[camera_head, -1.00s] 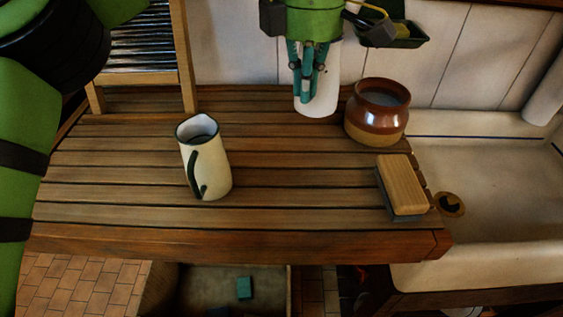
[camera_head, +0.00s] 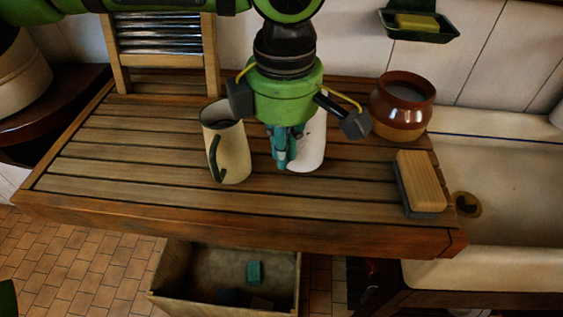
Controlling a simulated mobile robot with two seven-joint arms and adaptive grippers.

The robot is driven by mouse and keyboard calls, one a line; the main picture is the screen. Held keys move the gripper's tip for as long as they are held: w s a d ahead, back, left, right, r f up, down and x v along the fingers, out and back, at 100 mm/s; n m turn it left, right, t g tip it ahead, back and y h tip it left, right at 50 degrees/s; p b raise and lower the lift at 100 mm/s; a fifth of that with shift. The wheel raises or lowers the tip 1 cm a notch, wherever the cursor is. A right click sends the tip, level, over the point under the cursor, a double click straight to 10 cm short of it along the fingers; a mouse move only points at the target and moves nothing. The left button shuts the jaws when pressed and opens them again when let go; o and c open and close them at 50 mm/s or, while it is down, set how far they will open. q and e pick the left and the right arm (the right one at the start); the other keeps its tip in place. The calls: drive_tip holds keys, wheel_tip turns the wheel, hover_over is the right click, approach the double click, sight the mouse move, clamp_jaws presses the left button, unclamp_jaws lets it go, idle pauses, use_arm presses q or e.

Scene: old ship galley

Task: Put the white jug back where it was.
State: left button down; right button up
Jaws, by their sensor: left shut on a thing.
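My left gripper (camera_head: 284,160) points down over the slatted wooden board, with its fingers closed on a plain white vessel, which I take to be the white jug (camera_head: 313,147). The gripper and wrist cover much of it; its top and any handle are hidden. It looks upright over the slats, and I cannot tell whether its base touches them. A cream jug (camera_head: 232,150) with a dark green handle and dark rim stands upright just to its left, apart from it. The right gripper is not in view.
A brown crock (camera_head: 402,108) and a wooden block-like brush (camera_head: 421,182) stand right of the white jug. The sink (camera_head: 520,185) lies beyond the board (camera_head: 120,178). A washboard (camera_head: 158,45) leans at the back left. The board's left and front slats are clear.

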use_arm(q)
drive_tip(key=shift+s+a+f, duration=0.1)
drive_tip(key=shift+s+f, duration=0.05)
drive_tip(key=shift+f, duration=0.3)
wheel_tip(320, 180, down, 3)
drive_tip(key=shift+f+p, duration=0.1)
drive_tip(key=shift+p, duration=0.6)
drive_tip(key=shift+f+b, duration=0.3)
drive_tip(key=c, duration=1.3)
unclamp_jaws()
drive_tip(key=shift+c, duration=0.2)
drive_tip(key=shift+r, duration=0.15)
drive_tip(key=shift+r+p, duration=0.2)
drive_tip(key=shift+p, duration=0.15)
wheel_tip(320, 180, up, 12)
drive_tip(key=shift+s+f+b, duration=0.1)
drive_tip(key=shift+f+b, duration=0.05)
drive_tip(key=shift+b, duration=0.8)
